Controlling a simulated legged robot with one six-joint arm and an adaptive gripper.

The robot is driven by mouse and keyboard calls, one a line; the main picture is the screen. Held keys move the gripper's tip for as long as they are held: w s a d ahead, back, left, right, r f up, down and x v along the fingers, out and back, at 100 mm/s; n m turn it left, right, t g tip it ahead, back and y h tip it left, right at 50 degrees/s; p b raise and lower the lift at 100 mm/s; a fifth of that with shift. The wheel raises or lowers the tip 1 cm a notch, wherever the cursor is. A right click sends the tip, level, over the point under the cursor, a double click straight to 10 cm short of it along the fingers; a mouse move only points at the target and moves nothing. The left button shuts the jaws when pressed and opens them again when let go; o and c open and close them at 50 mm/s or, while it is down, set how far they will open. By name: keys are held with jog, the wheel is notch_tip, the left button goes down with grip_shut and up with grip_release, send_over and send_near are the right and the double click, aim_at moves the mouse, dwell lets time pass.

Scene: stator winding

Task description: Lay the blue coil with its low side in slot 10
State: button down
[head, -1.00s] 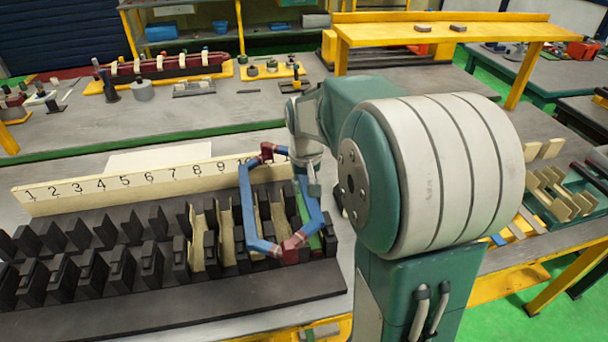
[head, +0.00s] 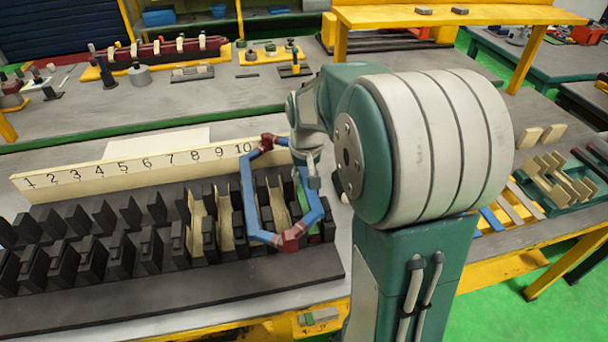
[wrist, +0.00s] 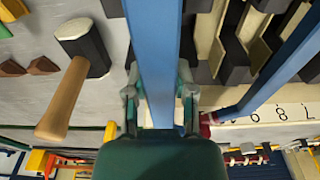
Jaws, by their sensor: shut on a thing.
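The blue coil (head: 248,196) is a six-sided loop with dark red ends, in the head view over the right end of the black slotted block (head: 170,294). My gripper (wrist: 160,105) is shut on one long straight side of it, the right side in the head view. The coil's other long side shows at right in the wrist view (wrist: 285,68) and runs near the tooth rows below the number 10 (head: 243,148). I cannot tell if that side is inside a slot or above it. The gripper's fingers are mostly hidden in the head view.
A cream strip (head: 120,166) numbered 1 to 10 stands behind the block. Cream liners (head: 196,225) line several right-hand slots. Something green (head: 304,200) shows inside the coil's right side. A wooden-handled mallet (wrist: 65,98) lies at left in the wrist view. The rear bench holds tools.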

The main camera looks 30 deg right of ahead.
jog(key=shift+f, duration=3.2)
jog(key=shift+s+f, duration=0.1)
jog(key=shift+f, duration=0.15)
jog(key=shift+c, duration=1.8)
grip_release()
jog(key=shift+r, duration=0.95)
jog(key=shift+r, duration=3.7)
jog(key=shift+r, duration=0.4)
notch_tip(320, 180, up, 11)
send_over(304, 200)
jog(key=s, duration=0.2)
jog(key=shift+w+a, duration=0.1)
jog(key=shift+w, duration=0.15)
